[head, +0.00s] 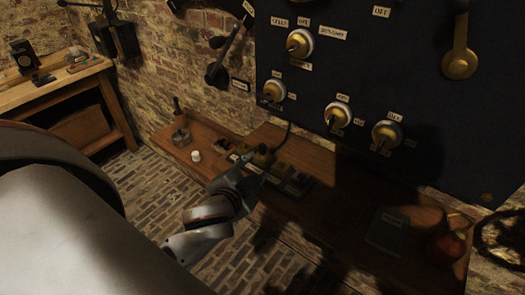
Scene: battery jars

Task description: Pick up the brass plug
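My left gripper (245,176) reaches in over the front edge of the wooden bench, at the dark block with pale labels (292,180). A small brass-coloured piece (262,157) stands on or beside that block, just beyond the gripper's tip. It may be the brass plug, but it is too small and dark to be sure. I cannot tell whether the gripper touches it. The fingers are seen from behind and overlap, so their opening is hidden. My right gripper is out of view.
The bench (215,139) also holds a small white jar (196,156), a dark book (388,231) and a reddish round object (446,247) at right. A dark switch panel (360,75) with brass knobs rises behind. A wooden table (55,84) stands at left.

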